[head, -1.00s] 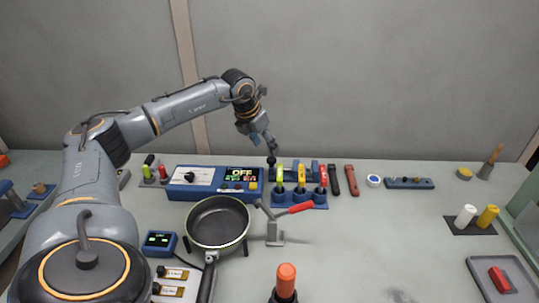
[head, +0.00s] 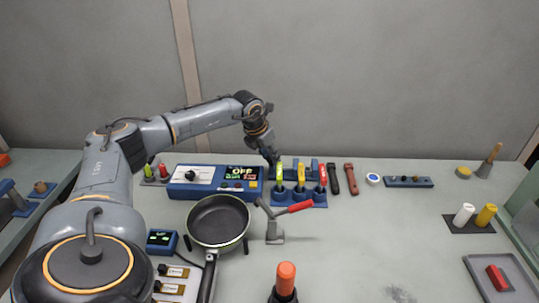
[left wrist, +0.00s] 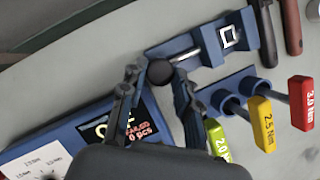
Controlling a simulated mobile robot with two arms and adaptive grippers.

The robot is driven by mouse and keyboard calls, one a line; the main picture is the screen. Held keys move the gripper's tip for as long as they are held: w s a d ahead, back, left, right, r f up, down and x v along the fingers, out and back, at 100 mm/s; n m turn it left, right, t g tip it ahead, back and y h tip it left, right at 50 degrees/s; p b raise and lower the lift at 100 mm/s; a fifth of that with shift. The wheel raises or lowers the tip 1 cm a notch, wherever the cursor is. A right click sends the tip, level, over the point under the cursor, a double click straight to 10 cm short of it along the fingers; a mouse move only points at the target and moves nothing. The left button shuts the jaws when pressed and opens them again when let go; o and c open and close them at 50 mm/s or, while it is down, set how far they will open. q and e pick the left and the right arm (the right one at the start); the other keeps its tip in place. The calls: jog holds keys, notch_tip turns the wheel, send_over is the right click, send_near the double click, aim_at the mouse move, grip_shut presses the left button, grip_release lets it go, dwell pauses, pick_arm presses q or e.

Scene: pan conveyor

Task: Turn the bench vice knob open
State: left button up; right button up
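The blue bench vice (left wrist: 212,46) stands at the back of the bench in the left wrist view, with a metal screw and a dark round knob (left wrist: 160,72) at its near end. In the head view the vice (head: 303,167) is partly hidden behind the torque drivers. My left gripper (head: 273,163) points down at the knob end of the vice. In the left wrist view its two fingers (left wrist: 157,80) are spread with the knob between their tips. I cannot tell whether either finger touches it. My right gripper is out of view.
Torque drivers with green, yellow (head: 301,174) and red handles stand close in front of the vice. A blue device with an "OFF" screen (head: 240,174) sits just left. A frying pan (head: 218,221) and a red-handled clamp (head: 292,209) are nearer. The bench's right middle is clear.

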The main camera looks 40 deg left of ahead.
pick_arm(q)
grip_shut()
jog(key=shift+n, duration=0.4)
jog(key=shift+d+n+y, duration=0.1)
jog(key=shift+n+y, duration=0.2)
jog(key=shift+n, duration=0.2)
jog(key=n+y, duration=0.1)
jog(key=n, duration=0.1)
jog(key=shift+w+d+n, duration=0.1)
jog(key=shift+n, duration=0.2)
jog(key=n, duration=0.2)
jog(key=n+g+y+b, duration=0.1)
jog(key=n, duration=0.1)
jog(key=shift+w+d+n+y, duration=0.1)
jog(key=shift+d+n+y, duration=0.05)
jog(key=shift+n+y, duration=0.15)
jog(key=shift+w+n+g+y+b, duration=0.1)
jog(key=shift+n+g+y+b, duration=0.4)
jog(key=shift+n, duration=1.2)
jog(key=shift+r, duration=0.1)
